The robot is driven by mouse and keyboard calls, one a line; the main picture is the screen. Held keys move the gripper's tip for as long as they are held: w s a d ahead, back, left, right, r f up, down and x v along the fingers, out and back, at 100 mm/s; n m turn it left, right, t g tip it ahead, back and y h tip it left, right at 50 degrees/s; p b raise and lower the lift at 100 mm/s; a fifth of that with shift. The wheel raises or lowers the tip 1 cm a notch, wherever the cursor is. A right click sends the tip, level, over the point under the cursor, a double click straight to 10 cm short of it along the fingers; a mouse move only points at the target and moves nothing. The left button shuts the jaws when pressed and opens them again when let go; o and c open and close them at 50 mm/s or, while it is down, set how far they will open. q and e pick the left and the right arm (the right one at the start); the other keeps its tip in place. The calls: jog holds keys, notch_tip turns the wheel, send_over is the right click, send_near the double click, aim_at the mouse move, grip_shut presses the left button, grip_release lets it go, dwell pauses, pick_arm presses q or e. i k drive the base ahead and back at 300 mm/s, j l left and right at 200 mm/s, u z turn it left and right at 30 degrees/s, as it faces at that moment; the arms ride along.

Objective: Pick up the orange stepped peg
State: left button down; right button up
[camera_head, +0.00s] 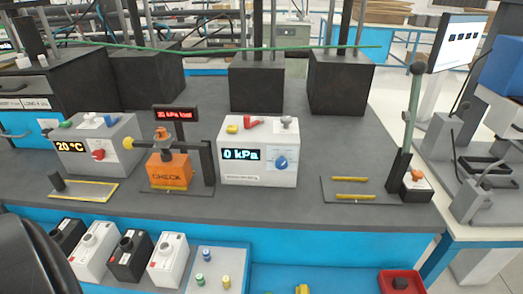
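A small orange piece (161,134) with a darker, narrower part stands upright on top of the orange block marked CHECK (168,170), left of centre on the dark bench. Another small orange piece (417,174) sits on a dark block at the foot of the lever on the right. Both are small here, and I cannot tell for sure which is the stepped peg. A dark rounded shape at the lower left edge looks like part of my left arm. Neither of my grippers shows, so their state and distance to these pieces are hidden.
A white box reading 0 kPa (259,160) stands right of the CHECK block, a grey 20 °C box (98,140) left of it. A tall lever (411,110) rises at right. Black and white battery-like boxes (168,262) line the front.

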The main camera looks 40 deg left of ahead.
aim_at(161, 133)
jog(key=u, duration=1.9)
